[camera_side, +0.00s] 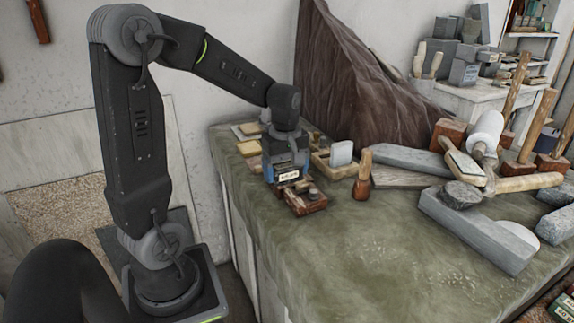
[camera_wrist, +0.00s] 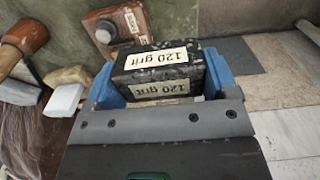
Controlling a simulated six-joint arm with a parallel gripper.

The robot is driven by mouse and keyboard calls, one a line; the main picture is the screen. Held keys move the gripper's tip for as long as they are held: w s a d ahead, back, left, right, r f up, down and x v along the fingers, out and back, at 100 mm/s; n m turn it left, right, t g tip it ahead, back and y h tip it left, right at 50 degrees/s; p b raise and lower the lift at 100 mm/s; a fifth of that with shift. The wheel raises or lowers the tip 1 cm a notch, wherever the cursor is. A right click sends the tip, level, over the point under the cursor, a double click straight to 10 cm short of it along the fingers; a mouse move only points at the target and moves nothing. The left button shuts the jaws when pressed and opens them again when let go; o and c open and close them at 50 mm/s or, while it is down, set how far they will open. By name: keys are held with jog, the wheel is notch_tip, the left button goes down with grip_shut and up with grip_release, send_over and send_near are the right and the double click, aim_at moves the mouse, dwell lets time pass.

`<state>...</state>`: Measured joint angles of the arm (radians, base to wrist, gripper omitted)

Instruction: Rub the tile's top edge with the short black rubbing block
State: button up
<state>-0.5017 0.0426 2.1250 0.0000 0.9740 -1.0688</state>
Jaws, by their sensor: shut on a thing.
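My gripper (camera_side: 287,168) is low over the left part of the green-draped bench in the side view. In the wrist view its blue fingers (camera_wrist: 160,78) are shut on the short black rubbing block (camera_wrist: 192,72), one at each end. Pale labels on the block read "120 grit", upside down. The block's label also shows between the fingers in the side view (camera_side: 288,175). A pale upright slab (camera_side: 342,153), which looks like the tile, stands right of and behind my gripper, apart from the block. Whether the block touches anything below is hidden.
A reddish wooden piece (camera_side: 305,200) lies just in front of my gripper, and a wooden-handled tool (camera_side: 363,174) stands to its right. Grey stone bars (camera_side: 478,230) and mallets crowd the right. Small pale blocks (camera_side: 249,148) lie behind left. The front middle of the bench is clear.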

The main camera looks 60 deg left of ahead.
jog(key=w+a+r, duration=0.5)
jog(key=a+r, duration=0.2)
jog(key=a, duration=0.4)
jog(key=shift+d+f, duration=0.1)
jog(key=shift+f, duration=3.3)
jog(key=shift+f, duration=0.45)
jog(key=shift+w, duration=1.15)
jog(key=shift+s, duration=2.25)
jog(key=shift+w, duration=2.25)
